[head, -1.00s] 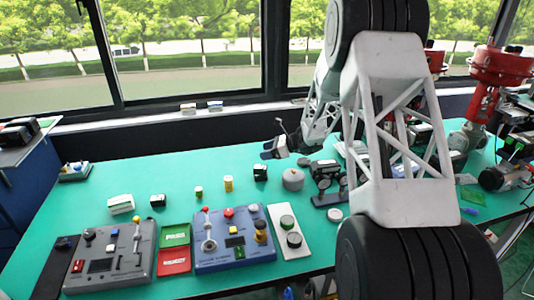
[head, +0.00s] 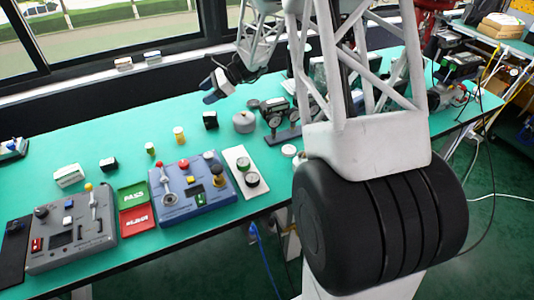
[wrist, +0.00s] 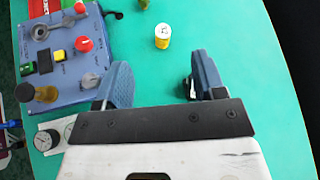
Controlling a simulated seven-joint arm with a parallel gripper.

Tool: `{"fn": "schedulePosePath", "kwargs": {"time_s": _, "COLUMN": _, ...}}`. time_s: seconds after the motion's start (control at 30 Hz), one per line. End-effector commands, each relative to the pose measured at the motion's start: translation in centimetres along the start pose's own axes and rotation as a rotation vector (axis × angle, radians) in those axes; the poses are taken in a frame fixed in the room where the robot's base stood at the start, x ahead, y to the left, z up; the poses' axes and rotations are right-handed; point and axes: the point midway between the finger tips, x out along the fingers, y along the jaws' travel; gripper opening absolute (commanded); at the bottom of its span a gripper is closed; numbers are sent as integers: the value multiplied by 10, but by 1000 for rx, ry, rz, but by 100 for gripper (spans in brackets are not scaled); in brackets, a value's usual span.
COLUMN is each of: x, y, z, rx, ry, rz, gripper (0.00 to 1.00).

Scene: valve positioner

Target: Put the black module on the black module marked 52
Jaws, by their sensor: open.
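A small black module (head: 210,120) stands on the green table near the grey round part. A second black module (head: 108,164) with a pale top edge lies further left, beside a white block. No mark 52 is readable on either. My gripper (head: 213,88) is open and empty above the far part of the table, behind the nearer black module in the head view. In the wrist view, its blue fingers (wrist: 162,80) are spread apart. A dark and white piece (wrist: 187,88) shows at the inner side of the right finger, mostly hidden; I cannot tell what it is.
A yellow cylinder (wrist: 162,36) stands beyond the fingers. The blue control panel (head: 190,190), grey panel (head: 70,235) and gauge plate (head: 241,170) line the table's front. A dark gauge assembly (head: 280,118) stands right of the grey round part (head: 243,122). Green table is clear around the modules.

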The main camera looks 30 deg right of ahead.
Motion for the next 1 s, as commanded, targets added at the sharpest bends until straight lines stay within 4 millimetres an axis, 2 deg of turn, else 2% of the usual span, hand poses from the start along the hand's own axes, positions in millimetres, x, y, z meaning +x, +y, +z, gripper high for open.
{"fn": "schedulePosePath", "kwargs": {"time_s": 0.03, "x": -5, "y": 11, "z": 13, "rx": -40, "ry": 19, "rz": 16, "gripper": 64}}
{"fn": "schedulePosePath", "kwargs": {"time_s": 0.2, "x": -19, "y": 49, "z": 46, "rx": -175, "ry": 87, "rz": 77, "gripper": 64}}
{"fn": "schedulePosePath", "kwargs": {"time_s": 0.5, "x": -45, "y": 119, "z": 94, "rx": -414, "ry": 203, "rz": 186, "gripper": 64}}
{"fn": "schedulePosePath", "kwargs": {"time_s": 0.73, "x": -66, "y": 173, "z": 122, "rx": -598, "ry": 289, "rz": 270, "gripper": 64}}
{"fn": "schedulePosePath", "kwargs": {"time_s": 1.0, "x": -90, "y": 238, "z": 145, "rx": -813, "ry": 389, "rz": 374, "gripper": 64}}
